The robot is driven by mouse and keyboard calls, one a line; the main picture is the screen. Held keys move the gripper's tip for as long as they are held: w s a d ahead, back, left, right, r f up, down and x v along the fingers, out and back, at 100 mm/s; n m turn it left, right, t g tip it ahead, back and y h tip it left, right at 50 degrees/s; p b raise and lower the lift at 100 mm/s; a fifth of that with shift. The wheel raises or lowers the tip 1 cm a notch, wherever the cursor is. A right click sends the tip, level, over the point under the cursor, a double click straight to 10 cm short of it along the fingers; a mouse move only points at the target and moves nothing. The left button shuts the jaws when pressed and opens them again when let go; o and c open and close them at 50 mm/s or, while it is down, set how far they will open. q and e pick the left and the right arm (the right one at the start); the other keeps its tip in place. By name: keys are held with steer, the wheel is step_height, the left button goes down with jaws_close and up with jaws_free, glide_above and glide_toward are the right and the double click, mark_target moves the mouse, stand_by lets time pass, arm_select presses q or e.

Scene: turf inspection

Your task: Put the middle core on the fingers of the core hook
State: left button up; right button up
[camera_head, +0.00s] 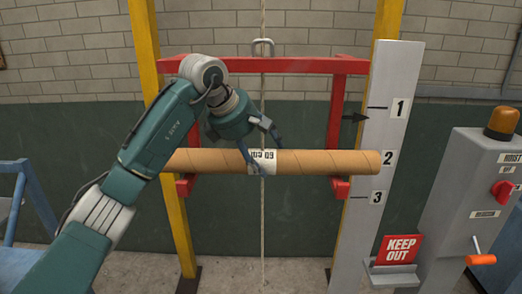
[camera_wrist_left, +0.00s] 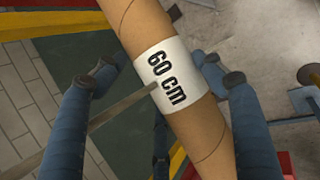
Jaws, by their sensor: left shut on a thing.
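A long brown cardboard core (camera_head: 320,163) with a white "60 cm" label lies level across the front of the red core hook (camera_head: 300,65). My left gripper (camera_head: 263,152) is shut on it at the label. In the left wrist view the blue fingers flank the core (camera_wrist_left: 207,135) at its label. The hook's lower red fingers show at the left (camera_head: 185,188) and right (camera_head: 340,188), just below the core's height in the picture. I cannot tell whether the core touches them. My right gripper is out of view.
A grey scale board (camera_head: 378,130) marked 1, 2 and 3 stands right of the hook, with the core's right end overlapping it. A black pointer (camera_head: 356,118) sits between 1 and 2. A hoist box (camera_head: 470,200) and red "KEEP OUT" sign (camera_head: 398,249) stand at right. Yellow posts flank the hook.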

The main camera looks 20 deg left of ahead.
arm_select(q)
steer(key=shift+a+f, duration=0.1)
steer(key=shift+f, duration=0.15)
steer(key=o, duration=1.9)
steer(key=shift+s+a+r+b, duration=0.15)
steer(key=shift+s+r+b, duration=0.15)
steer(key=shift+r, duration=0.15)
steer(key=b+v, duration=0.2)
steer(key=v, duration=0.9)
steer(key=shift+s+f, duration=0.1)
steer(key=shift+f, duration=0.1)
